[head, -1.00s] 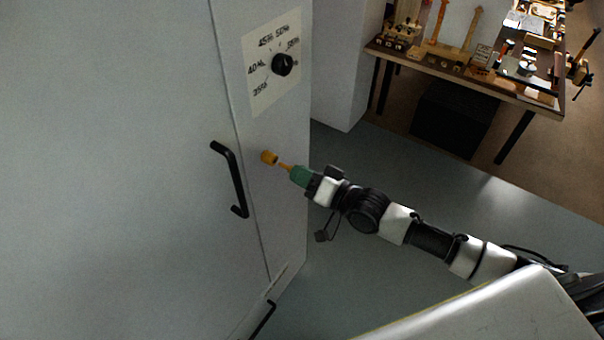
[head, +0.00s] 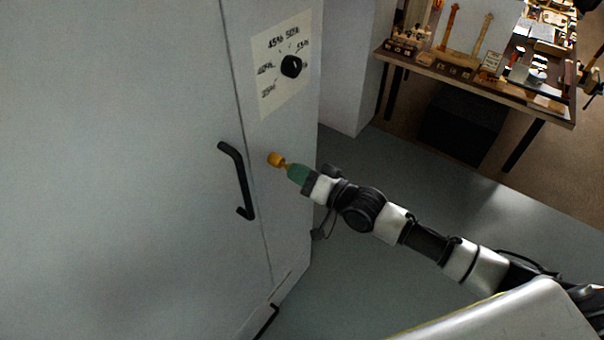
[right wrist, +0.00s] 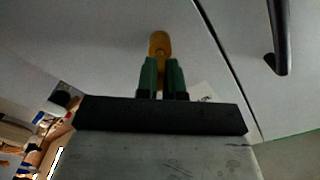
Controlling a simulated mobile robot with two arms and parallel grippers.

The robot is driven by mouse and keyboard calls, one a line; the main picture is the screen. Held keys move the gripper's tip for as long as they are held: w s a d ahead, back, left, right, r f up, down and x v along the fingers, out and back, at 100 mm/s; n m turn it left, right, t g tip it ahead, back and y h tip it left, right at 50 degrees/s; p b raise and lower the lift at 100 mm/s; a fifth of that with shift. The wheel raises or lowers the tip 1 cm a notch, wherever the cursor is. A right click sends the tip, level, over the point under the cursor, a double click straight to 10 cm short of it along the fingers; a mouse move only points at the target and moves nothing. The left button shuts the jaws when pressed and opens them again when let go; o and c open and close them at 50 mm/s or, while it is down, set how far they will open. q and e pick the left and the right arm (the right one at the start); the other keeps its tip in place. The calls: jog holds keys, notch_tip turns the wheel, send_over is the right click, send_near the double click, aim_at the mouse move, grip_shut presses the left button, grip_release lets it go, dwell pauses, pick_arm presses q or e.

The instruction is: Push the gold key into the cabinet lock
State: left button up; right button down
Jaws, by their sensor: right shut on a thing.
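The gold lock (head: 275,159) sticks out from the grey cabinet (head: 170,200) to the right of the black door handle. My right gripper (head: 292,170), with green fingers, is shut on the gold key (head: 287,167) just in front of the lock. Only a short bit of the key shows between fingers and lock. In the right wrist view the key (right wrist: 161,66) lies between the green fingers (right wrist: 162,62) and lines up with the lock (right wrist: 159,42). The key's tip meets or enters the lock; I cannot tell how deep. My left gripper is not in view.
The black door handle (head: 238,180) stands out close to the left of the lock. A black dial (head: 291,66) on a pale label sits above it. A workbench (head: 480,75) with violin parts and tools stands at the back right. The grey floor between is clear.

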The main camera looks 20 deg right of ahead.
jog(key=shift+w+a, duration=0.45)
jog(key=shift+w, duration=0.15)
jog(key=c, duration=1.2)
grip_release()
jog(key=shift+o, duration=0.2)
jog(key=b+v, duration=0.3)
jog(key=v, duration=0.7)
jog(key=shift+s+d, duration=0.25)
jog(key=shift+s, duration=0.1)
